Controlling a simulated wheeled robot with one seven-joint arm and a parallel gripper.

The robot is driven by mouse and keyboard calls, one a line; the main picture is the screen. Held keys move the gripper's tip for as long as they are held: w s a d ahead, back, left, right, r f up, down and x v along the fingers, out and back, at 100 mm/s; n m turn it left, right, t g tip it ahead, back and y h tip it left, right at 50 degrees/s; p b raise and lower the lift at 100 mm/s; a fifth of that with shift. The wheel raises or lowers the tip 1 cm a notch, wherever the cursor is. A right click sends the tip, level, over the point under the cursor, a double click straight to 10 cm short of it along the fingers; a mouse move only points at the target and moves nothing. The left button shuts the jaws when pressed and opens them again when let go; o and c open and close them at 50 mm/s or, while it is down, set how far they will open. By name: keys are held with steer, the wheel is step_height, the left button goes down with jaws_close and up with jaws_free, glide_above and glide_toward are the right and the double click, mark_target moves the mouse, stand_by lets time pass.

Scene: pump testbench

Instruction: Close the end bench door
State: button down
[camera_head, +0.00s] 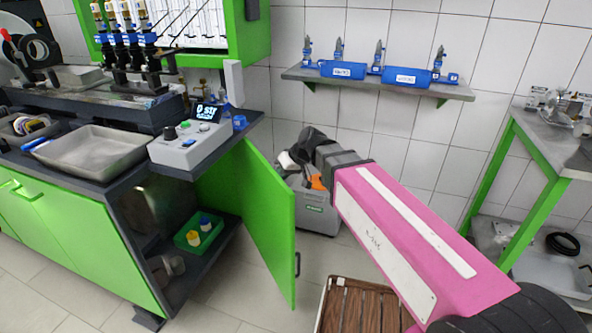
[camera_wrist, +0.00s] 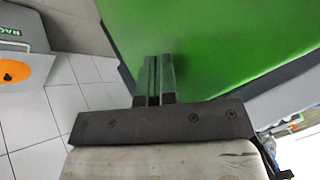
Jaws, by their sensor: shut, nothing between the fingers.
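The green end bench door (camera_head: 262,225) stands swung open at the right end of the bench, with a small dark handle (camera_head: 297,264) low near its free edge. The bench opening behind it shows its inside shelf. My gripper (camera_wrist: 157,60) is shut and empty, its two fingers side by side. In the wrist view the green door panel (camera_wrist: 215,50) fills the upper right, right beside the fingertips. I cannot tell whether they touch it. In the head view my pink arm reaches in from the lower right to near the door's upper free edge; the fingertips are hard to make out there.
A grey bin (camera_head: 318,214) stands on the floor behind the door, by the wall. A green tray (camera_head: 199,236) sits on the shelf inside the bench. A brown slatted crate (camera_head: 358,308) lies in front at the right. A control box (camera_head: 190,146) sits on the bench corner.

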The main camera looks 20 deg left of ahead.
steer(key=s+a, duration=0.6)
steer(key=a, duration=0.3)
steer(key=s+a, duration=0.5)
steer(key=a, duration=0.4)
steer(key=shift+s, duration=0.4)
